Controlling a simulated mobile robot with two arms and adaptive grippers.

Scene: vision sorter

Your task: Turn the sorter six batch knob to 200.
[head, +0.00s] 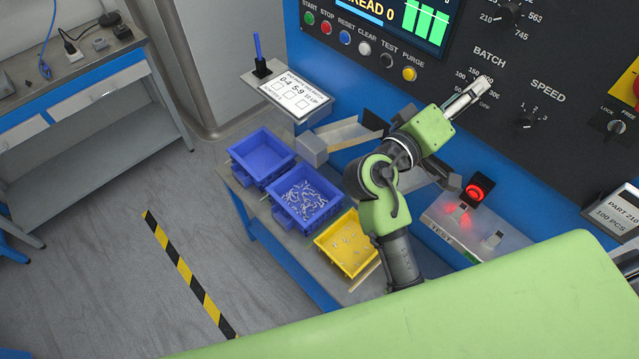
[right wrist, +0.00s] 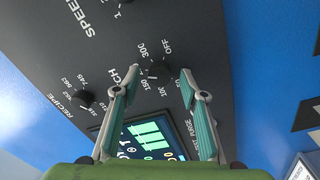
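The batch knob (right wrist: 158,71) is a small black dial on the dark panel in the right wrist view. Labels such as OFF, 300, 150 and 100 ring it; its pointer is too small to read surely. My right gripper (right wrist: 161,70) is open, with its two teal-padded fingers on either side of the knob in that view. I cannot tell whether they touch it. In the head view my right gripper (head: 477,90) reaches the panel below the BATCH label and hides the knob. My left gripper is not in view.
The speed knob (head: 525,121) is to the right and the recipe knob (head: 509,16) above. Coloured buttons and a screen (head: 411,22) are on the left of the panel. Blue bins and a yellow bin (head: 348,243) stand below, near a lit red button (head: 474,191).

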